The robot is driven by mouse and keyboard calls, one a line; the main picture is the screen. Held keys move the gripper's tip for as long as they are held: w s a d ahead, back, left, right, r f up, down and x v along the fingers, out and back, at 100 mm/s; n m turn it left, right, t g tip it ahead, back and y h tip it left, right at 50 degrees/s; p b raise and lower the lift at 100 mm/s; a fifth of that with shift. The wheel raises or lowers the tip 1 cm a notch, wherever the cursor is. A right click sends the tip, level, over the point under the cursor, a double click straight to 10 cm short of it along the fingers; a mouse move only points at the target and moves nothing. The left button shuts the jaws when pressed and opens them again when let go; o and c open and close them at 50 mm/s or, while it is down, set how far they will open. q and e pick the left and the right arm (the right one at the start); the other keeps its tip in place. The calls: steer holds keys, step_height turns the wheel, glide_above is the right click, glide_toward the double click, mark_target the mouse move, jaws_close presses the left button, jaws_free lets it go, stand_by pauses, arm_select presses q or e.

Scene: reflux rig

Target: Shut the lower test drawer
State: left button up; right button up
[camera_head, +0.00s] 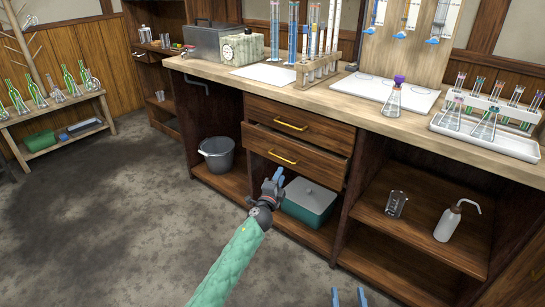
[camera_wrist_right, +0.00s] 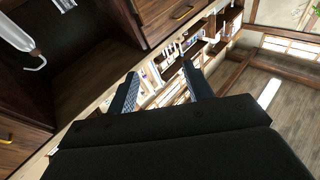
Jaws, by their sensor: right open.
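The lower test drawer (camera_head: 315,163) has a wooden front with a brass handle (camera_head: 283,157). It stands a little out of the bench, with a dark gap above its front edge. The upper drawer (camera_head: 325,132) sits above it and looks flush. My left gripper (camera_head: 274,178) is below and in front of the lower drawer, apart from its handle; its blue fingers look close together, but their opening is unclear. My right gripper (camera_head: 348,297) shows only its blue fingertips at the bottom edge. In the right wrist view it is open and empty (camera_wrist_right: 160,84).
A green lidded box (camera_head: 308,203) stands on the shelf below the drawers, behind my left gripper. A grey bucket (camera_head: 217,153) is to the left. A beaker (camera_head: 396,204) and wash bottle (camera_head: 447,222) stand on the right shelf. Floor before the bench is clear.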

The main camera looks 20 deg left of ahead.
mark_target(280, 161)
arm_select(q)
steer(key=shift+w+a+r+n+y, duration=0.15)
steer(key=shift+w+a+r+y, duration=0.2)
steer(key=shift+w, duration=1)
steer(key=shift+w+a+r+n+y, duration=0.25)
steer(key=shift+w+a, duration=0.2)
steer(key=shift+w, duration=0.85)
steer(key=shift+w+a+r+n+y, duration=0.15)
steer(key=shift+w+a+y, duration=0.25)
steer(key=shift+w, duration=0.95)
arm_select(e)
step_height(280, 161, up, 9)
steer(key=s+t, duration=0.1)
steer(key=t, duration=0.3)
steer(key=shift+s+d+y, duration=0.35)
steer(key=shift+d+y, duration=0.05)
arm_select(q)
steer(key=shift+c, duration=0.2)
jaws_close()
